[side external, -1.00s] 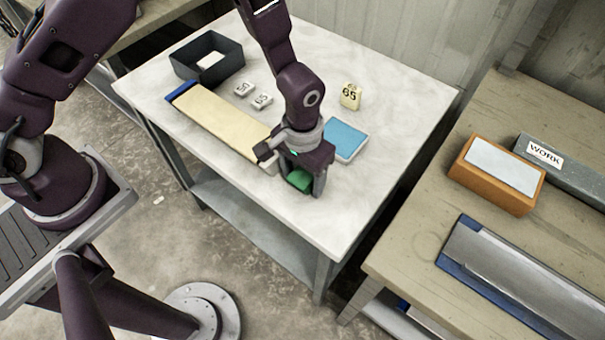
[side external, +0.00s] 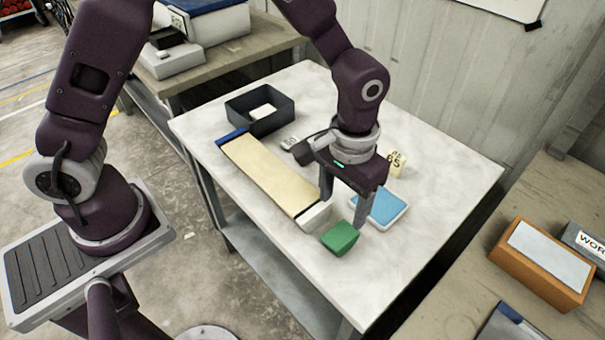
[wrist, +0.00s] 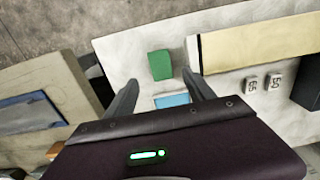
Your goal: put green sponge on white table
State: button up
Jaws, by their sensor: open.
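The green sponge (side external: 340,238) lies on the white table (side external: 440,180), near its front edge and beside the white end of a long cream core liner. My gripper (side external: 345,210) is open and empty, just above and behind the sponge, with its fingers pointing down. In the wrist view the sponge (wrist: 160,65) lies beyond and between the two finger tips (wrist: 160,82), apart from them. The white table (wrist: 125,45) shows around it there.
The cream core liner (side external: 265,172) with a blue end lies left of the gripper. A blue-topped white box (side external: 383,207) is close by the right finger. An orange block (side external: 540,265) is on the right bench.

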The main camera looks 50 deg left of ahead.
jog(key=s+a+r+t+h, duration=0.15)
jog(key=a+r, duration=0.25)
jog(key=r, duration=0.4)
jog(key=s+a+r+t+y, duration=0.1)
jog(key=s+a+r, duration=0.2)
jog(key=a+r, duration=0.3)
jog(key=s+a+r+t, duration=0.1)
jog(key=s+a+r, duration=0.2)
jog(key=s, duration=0.3)
jog(key=s+a+r+t, duration=0.2)
jog(key=s+a+r, duration=0.1)
jog(key=s, duration=0.4)
